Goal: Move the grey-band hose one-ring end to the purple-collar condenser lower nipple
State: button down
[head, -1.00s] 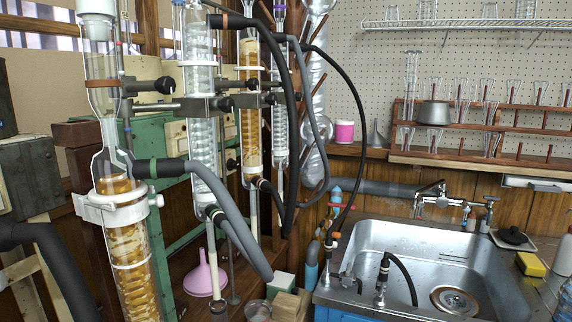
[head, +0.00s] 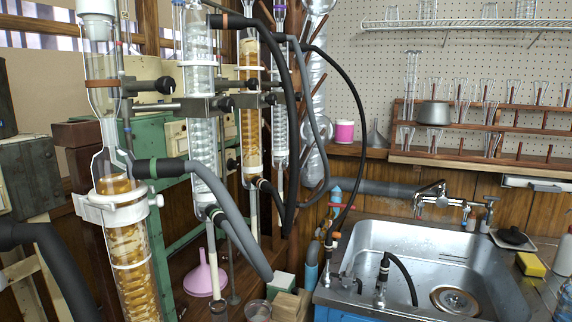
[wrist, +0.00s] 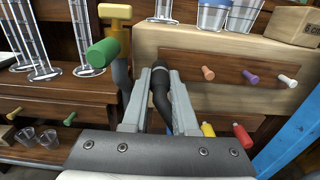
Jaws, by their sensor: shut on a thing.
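In the wrist view my gripper (wrist: 160,70) is shut on a dark hose (wrist: 160,92), which runs between the two grey fingers. No band colour or ring count can be read on it. In the head view the purple-collar condenser (head: 280,110) stands upright at the back, with its purple top (head: 279,4) at the upper edge. Hoses and the amber condenser (head: 249,110) stand close in front of it, and its lower nipple cannot be made out. My gripper cannot be made out in the head view.
A grey hose (head: 225,205) with a green band and black hoses (head: 294,120) hang across the rig. The steel sink (head: 375,240) is at the right. In the wrist view a green-handled yellow fitting (wrist: 112,35) stands left of the fingers, and a wooden drawer front (wrist: 225,70) lies beyond.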

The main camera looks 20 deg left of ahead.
jog(key=d, duration=0.6)
jog(key=shift+s, duration=0.25)
dwell(1.0)
dwell(0.5)
jog(key=w+a+r+m+t+h+p, duration=0.1)
jog(key=w+a+r+m+t+p, duration=0.15)
jog(key=w+r+p, duration=0.95)
jog(key=w+a+r+m+t+h+p, duration=0.2)
jog(key=w+a+r+t+p, duration=0.25)
jog(key=r+p, duration=1.35)
jog(key=w+a+r+m+t+h+p, duration=0.1)
jog(key=w+a+r+m+t+p, duration=0.2)
jog(key=w+r+p, duration=1.2)
jog(key=shift+s+a+r+b, duration=0.4)
jog(key=shift+a+r+b, duration=0.4)
jog(key=shift+b, duration=0.6)
jog(key=shift+s+a+r+b, duration=0.4)
jog(key=shift+a+r+b, duration=0.15)
jog(key=shift+r+b, duration=0.65)
jog(key=shift+s+a+r+b, duration=0.4)
jog(key=shift+a+r+b, duration=0.35)
jog(key=shift+b, duration=0.8)
jog(key=shift+d, duration=0.1)
